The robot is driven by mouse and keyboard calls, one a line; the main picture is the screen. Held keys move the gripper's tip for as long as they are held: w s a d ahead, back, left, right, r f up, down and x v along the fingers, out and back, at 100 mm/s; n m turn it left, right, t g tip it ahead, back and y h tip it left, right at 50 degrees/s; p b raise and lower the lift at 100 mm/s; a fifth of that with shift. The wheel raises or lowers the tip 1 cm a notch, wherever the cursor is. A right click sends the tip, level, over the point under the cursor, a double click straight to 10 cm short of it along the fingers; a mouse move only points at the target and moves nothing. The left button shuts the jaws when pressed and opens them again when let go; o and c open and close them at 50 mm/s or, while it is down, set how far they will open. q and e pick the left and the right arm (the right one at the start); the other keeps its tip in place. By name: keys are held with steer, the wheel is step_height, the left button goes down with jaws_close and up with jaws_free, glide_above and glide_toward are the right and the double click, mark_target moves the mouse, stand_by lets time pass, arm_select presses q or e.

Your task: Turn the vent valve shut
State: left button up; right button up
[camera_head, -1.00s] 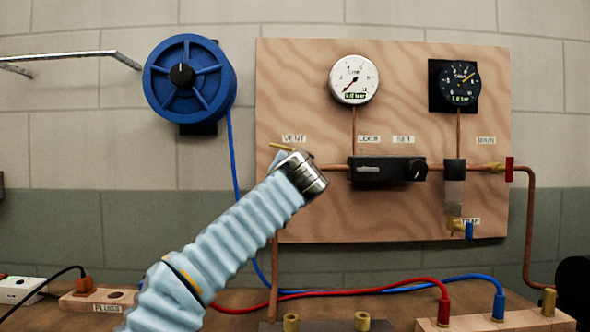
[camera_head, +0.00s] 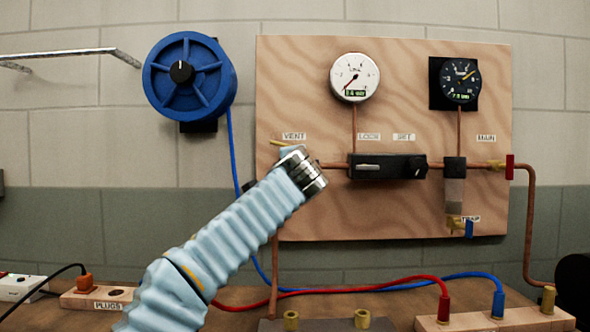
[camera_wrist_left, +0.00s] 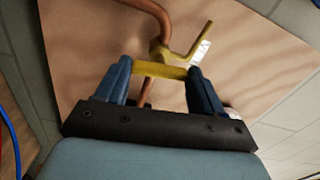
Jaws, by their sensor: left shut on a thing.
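The vent valve is a small yellow valve under the VENT label (camera_head: 293,136) at the board's left. In the head view my arm hides most of it, and only a yellow tip (camera_head: 279,143) shows. In the left wrist view the valve (camera_wrist_left: 158,52) sits on a copper pipe, with a bent yellow arm (camera_wrist_left: 200,40) rising to the right. My left gripper (camera_wrist_left: 160,75) has its blue fingers on either side of a yellow bar of the valve, shut on it. In the head view the left gripper (camera_head: 292,152) is at the valve. My right gripper is not in view.
The wooden board (camera_head: 320,215) carries a white gauge (camera_head: 354,78), a black gauge (camera_head: 459,80), a black regulator block (camera_head: 388,168) and a red main handle (camera_head: 509,168). A blue hose reel (camera_head: 190,77) hangs at left. Red and blue hoses cross the bench below.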

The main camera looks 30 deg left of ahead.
arm_select(q)
steer(key=shift+m, duration=0.9)
steer(key=shift+f, duration=0.1)
steer(key=o, duration=1)
steer(key=shift+o, duration=0.2)
steer(key=b+v, duration=0.3)
steer(key=v, duration=1)
steer(key=shift+s+d+b, duration=0.2)
steer(key=shift+s+b, duration=0.15)
